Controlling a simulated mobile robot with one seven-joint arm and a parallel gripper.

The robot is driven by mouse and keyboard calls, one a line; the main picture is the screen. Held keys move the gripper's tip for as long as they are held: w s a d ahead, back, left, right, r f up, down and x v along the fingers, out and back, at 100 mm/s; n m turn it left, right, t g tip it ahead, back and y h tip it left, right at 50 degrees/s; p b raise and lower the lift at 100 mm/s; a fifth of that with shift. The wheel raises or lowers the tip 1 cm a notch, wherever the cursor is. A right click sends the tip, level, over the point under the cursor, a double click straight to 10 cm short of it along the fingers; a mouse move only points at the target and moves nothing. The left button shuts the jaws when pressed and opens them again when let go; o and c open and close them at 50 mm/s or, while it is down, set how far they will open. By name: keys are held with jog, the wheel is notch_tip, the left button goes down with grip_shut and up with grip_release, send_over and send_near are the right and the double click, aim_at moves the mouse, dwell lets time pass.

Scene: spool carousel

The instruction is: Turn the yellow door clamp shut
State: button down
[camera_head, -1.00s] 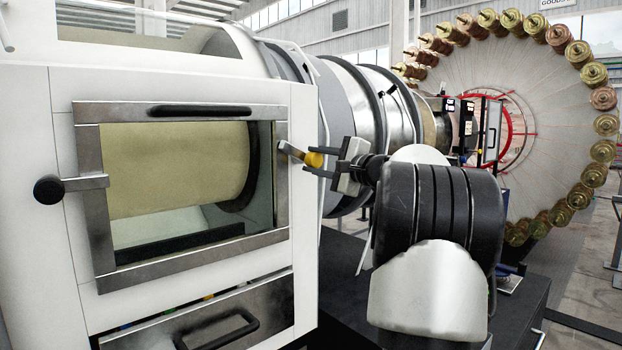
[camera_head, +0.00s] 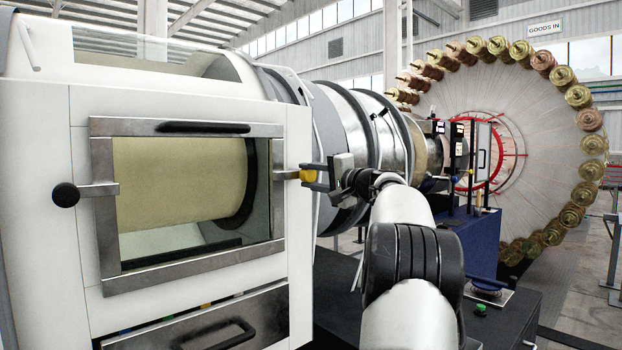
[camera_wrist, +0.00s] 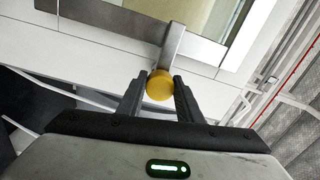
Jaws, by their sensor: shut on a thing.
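The yellow door clamp (camera_head: 308,176) sits at the right edge of the framed window door (camera_head: 104,213) on the white machine. Its metal arm (camera_head: 288,174) lies level and reaches left onto the door frame. My gripper (camera_head: 309,177) comes from the right and is shut on the clamp's yellow knob. In the wrist view the round yellow knob (camera_wrist: 160,86) is between the two dark fingers of my gripper (camera_wrist: 160,93), and the metal arm (camera_wrist: 172,45) runs from it onto the frame. The fingers hide part of the knob in the head view.
A black-knobbed clamp (camera_head: 66,195) is on the door's left side. A drawer with a black handle (camera_head: 220,335) is below. A ribbed metal drum (camera_head: 350,110) lies behind my gripper, and a large spool carousel (camera_head: 560,150) stands at the back right.

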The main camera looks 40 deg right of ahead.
jog(key=shift+r, duration=0.1)
jog(key=c, duration=1.3)
grip_release()
jog(key=shift+s, duration=0.1)
jog(key=s, duration=0.5)
jog(key=s+d, duration=0.1)
jog(key=s, duration=0.5)
jog(key=s+b, duration=0.1)
jog(key=s, duration=0.5)
jog(key=shift+s+d+f, duration=0.1)
jog(key=shift+d+f, duration=0.1)
jog(key=shift+f, duration=0.1)
